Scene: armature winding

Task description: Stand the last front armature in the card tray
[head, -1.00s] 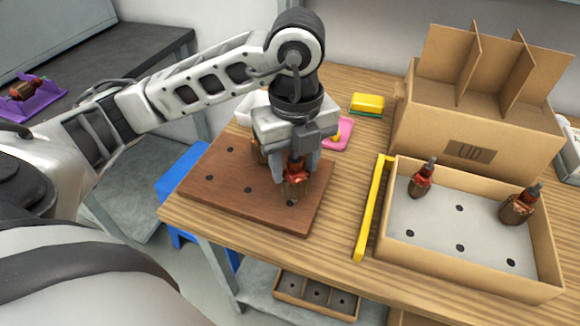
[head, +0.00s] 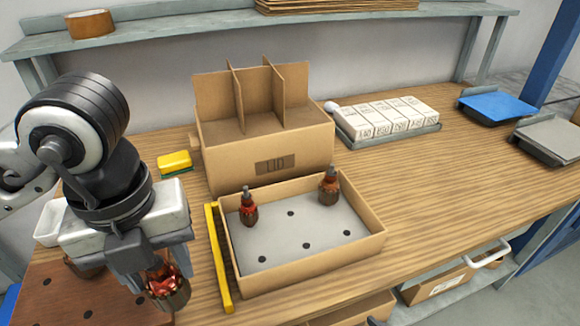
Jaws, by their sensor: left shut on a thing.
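My left gripper (head: 150,268) is shut on a copper-and-red armature (head: 170,288), held upright at the lower left. I cannot tell whether its lower end touches the brown wooden board (head: 62,300). Another armature (head: 85,268) shows partly behind the gripper, over the board. The card tray (head: 305,275) stands to the right. Two armatures stand upright in it: one at the back left (head: 249,212), one at the back right (head: 329,188). Several dark holes in its grey floor are empty. My right gripper is not in view.
A yellow bar (head: 217,258) lies along the tray's left side. A divided carton marked LID (head: 270,165) stands behind the tray. A yellow-green sponge (head: 174,162) and white boxes (head: 388,117) lie farther back. The table right of the tray is clear.

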